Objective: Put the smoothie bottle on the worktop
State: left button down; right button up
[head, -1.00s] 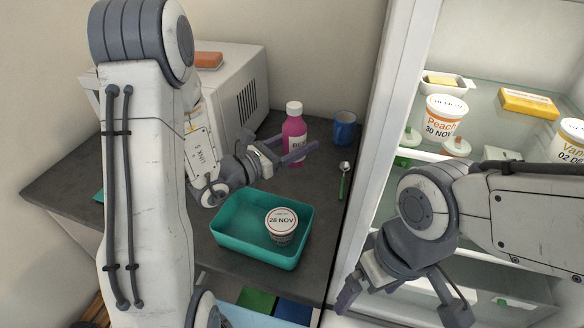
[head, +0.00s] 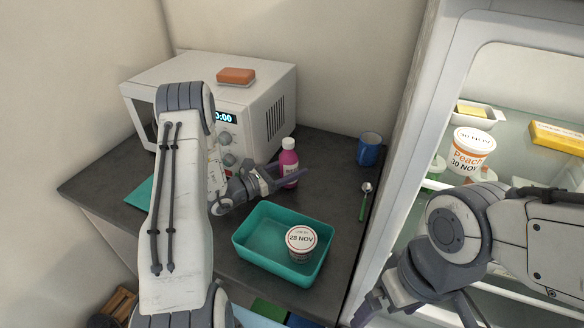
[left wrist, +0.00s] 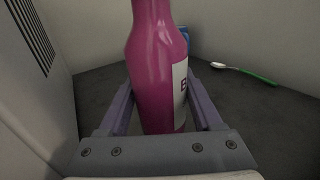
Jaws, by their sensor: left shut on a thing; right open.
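The smoothie bottle (head: 289,158) is pink with a white cap and a white label. It stands upright on the dark worktop (head: 330,170), just right of the microwave. My left gripper (head: 290,178) is shut on the bottle's lower part. In the left wrist view the bottle (left wrist: 157,70) fills the middle between the two fingers, and its cap is cut off. My right gripper (head: 415,318) is open and empty, low in front of the fridge, partly cut off by the lower edge.
A teal tray (head: 262,262) with a "28 NOV" tub (head: 301,243) stands in front of the bottle. A blue mug (head: 370,150) and a green-handled spoon (head: 365,200) lie to the right. The microwave (head: 270,95) bears an orange item. The open fridge is at right.

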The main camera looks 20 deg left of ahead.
pick_arm(q)
jog(key=shift+f, duration=0.3)
jog(key=shift+f, duration=0.15)
jog(key=shift+c, duration=1.7)
grip_release()
